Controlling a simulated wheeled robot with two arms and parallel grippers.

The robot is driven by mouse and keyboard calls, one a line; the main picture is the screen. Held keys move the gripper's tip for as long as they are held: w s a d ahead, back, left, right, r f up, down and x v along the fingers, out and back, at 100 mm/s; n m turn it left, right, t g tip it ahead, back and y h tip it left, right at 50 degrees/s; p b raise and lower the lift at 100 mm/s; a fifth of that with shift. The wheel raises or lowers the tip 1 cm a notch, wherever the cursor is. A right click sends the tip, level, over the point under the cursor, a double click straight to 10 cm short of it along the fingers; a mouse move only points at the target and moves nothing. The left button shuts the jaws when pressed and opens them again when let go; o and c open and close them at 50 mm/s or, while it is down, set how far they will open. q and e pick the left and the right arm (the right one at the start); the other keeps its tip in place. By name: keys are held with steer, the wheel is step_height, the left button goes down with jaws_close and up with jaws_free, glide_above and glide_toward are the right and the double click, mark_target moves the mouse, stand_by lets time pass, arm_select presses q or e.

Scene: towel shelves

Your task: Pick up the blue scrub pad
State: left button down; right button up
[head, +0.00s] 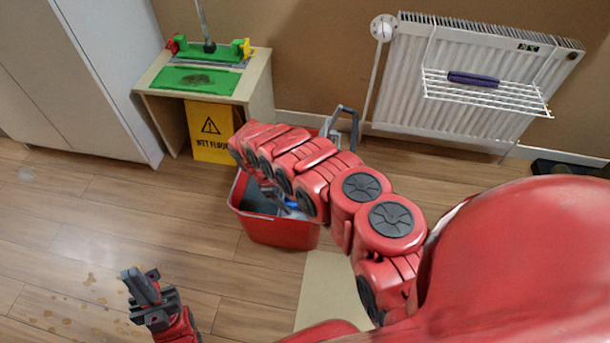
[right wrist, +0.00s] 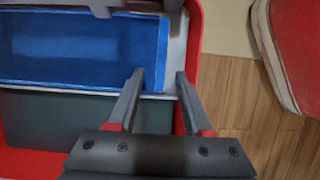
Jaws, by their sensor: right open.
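The blue scrub pad (right wrist: 80,45) lies flat in the red bucket (right wrist: 193,30), and its right edge shows in the right wrist view. A small blue patch of it shows in the head view (head: 297,207), mostly hidden by my right arm. My right gripper (right wrist: 160,75) is open and empty, with one finger over the pad and the other just beyond its right edge. I cannot tell whether they touch the pad. My left gripper (head: 140,285) is low at the left, over the floor and away from the bucket; its jaw gap is unclear.
A small table (head: 190,85) with a green mat stands behind the bucket, a yellow wet-floor sign (head: 210,132) below it. A white radiator (head: 480,85) with a wire rack (head: 500,97) holds a dark rolled item (head: 473,79). Brownish spots (head: 85,300) mark the open floor at left.

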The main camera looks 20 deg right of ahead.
steer(key=shift+r, duration=0.1)
jaws_close()
steer(key=shift+r, duration=0.1)
stand_by(0.3)
